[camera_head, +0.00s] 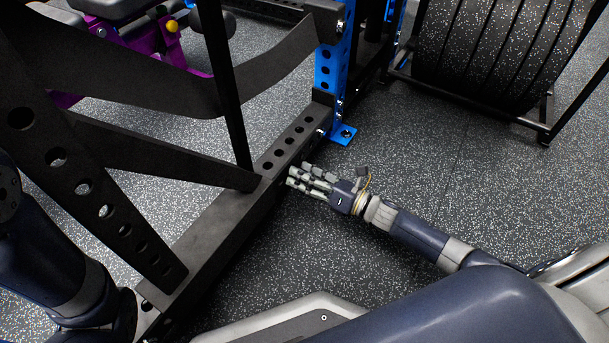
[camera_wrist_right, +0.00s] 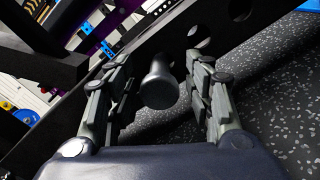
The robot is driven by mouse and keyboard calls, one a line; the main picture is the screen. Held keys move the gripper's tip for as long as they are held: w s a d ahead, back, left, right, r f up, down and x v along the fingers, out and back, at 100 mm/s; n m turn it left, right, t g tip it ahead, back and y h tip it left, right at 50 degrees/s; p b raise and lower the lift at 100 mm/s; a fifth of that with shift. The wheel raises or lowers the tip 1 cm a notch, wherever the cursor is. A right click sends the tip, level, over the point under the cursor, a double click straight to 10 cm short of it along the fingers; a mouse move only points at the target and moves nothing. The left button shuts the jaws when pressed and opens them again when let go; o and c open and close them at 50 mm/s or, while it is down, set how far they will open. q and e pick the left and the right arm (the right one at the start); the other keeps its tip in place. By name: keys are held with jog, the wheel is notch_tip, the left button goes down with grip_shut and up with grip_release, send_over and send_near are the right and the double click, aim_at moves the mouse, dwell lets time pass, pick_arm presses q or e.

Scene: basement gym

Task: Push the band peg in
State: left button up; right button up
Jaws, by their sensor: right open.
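The band peg (camera_wrist_right: 159,88) is a dark cylinder with a rounded end, in the middle of the right wrist view. It sticks out from the side of a black rack beam towards my camera. My right gripper (camera_wrist_right: 163,95) is open, with its fingers on either side of the peg and gaps showing between. In the head view my right gripper (camera_head: 301,177) is beside the black base beam (camera_head: 221,221) of the rack, and the peg is hidden there. My left arm shows at the left edge, but its gripper is not in view.
A blue upright (camera_head: 330,75) with a foot plate stands just beyond my right gripper. Black braces (camera_head: 160,155) cross above the beam at left. A rack of weight plates (camera_head: 495,50) stands at the top right. The speckled floor (camera_head: 470,165) at right is clear.

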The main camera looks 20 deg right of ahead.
jog(key=v, duration=1.2)
jog(key=shift+d, duration=0.1)
